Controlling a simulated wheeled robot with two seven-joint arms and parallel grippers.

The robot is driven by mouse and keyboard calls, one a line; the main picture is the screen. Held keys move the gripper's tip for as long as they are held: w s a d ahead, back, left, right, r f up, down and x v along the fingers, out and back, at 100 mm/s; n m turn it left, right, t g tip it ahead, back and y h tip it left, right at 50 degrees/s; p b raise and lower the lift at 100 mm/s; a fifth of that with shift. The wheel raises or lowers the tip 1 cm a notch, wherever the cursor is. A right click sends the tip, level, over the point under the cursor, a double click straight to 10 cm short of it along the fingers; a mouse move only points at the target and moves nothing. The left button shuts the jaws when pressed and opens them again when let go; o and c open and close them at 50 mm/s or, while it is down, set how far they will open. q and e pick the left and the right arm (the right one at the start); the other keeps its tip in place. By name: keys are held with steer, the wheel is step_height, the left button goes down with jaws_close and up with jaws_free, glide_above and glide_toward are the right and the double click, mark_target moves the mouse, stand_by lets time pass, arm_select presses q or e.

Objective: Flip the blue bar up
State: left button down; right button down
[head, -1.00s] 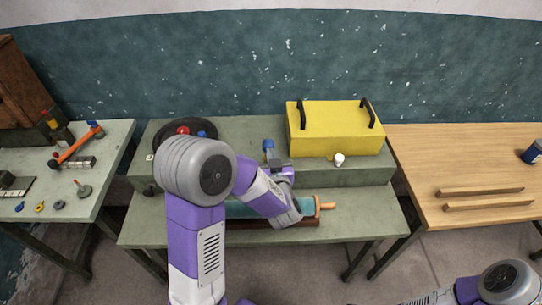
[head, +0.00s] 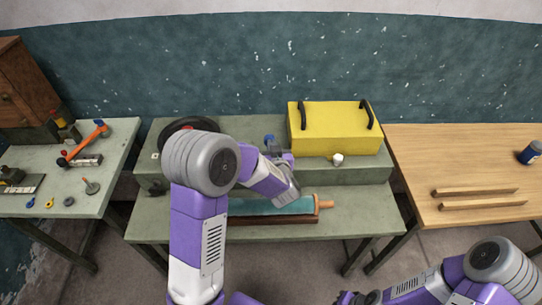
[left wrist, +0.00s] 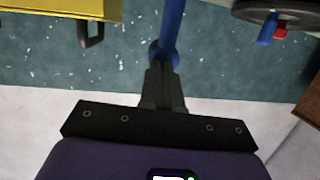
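The blue bar (left wrist: 172,22) runs down from the top of the left wrist view to a rounded blue end at my fingertips. In the head view only a small blue piece (head: 269,141) shows on the raised back of the green middle table, beside my left wrist. My left gripper (left wrist: 163,68) has its fingers close together, over the bar's rounded end. I cannot tell whether they touch it. In the head view my arm hides most of this gripper. My right gripper (head: 352,297) is low at the bottom edge, partly cut off.
A yellow box (head: 335,128) with black handles stands right of the bar, with a white knob (head: 337,159) in front. A dark wheel (head: 180,127) is at the left. A teal block with a wooden handle (head: 322,204) lies on the table's front.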

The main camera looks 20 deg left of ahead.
arm_select(q)
steer(key=r+p+v, duration=0.1)
steer(key=p+v, duration=0.1)
steer(key=v, duration=1.2)
steer(key=d+f+m+g+h, duration=0.1)
steer(key=f+h, duration=0.1)
steer(key=f, duration=0.4)
steer(key=d+f+g+h, duration=0.1)
steer(key=f+h, duration=0.1)
steer(key=f, duration=0.4)
steer(key=d+f+m+g+h, duration=0.1)
steer(key=f+h, duration=0.1)
steer(key=f, duration=0.3)
steer(key=shift+s+d+f+m+g, duration=0.3)
steer(key=shift+s+f, duration=0.1)
steer(key=s+d+f+g+h, duration=0.2)
steer(key=s+f+g+h, duration=0.1)
steer(key=s+f, duration=0.4)
steer(key=s+d+f+m+g+h, duration=0.1)
steer(key=s+d+f+g+h, duration=0.2)
steer(key=s, duration=0.7)
step_height(320, 180, down, 4)
steer(key=g, duration=0.2)
steer(key=shift+d+f+g, duration=0.25)
steer(key=shift+d+g, duration=0.05)
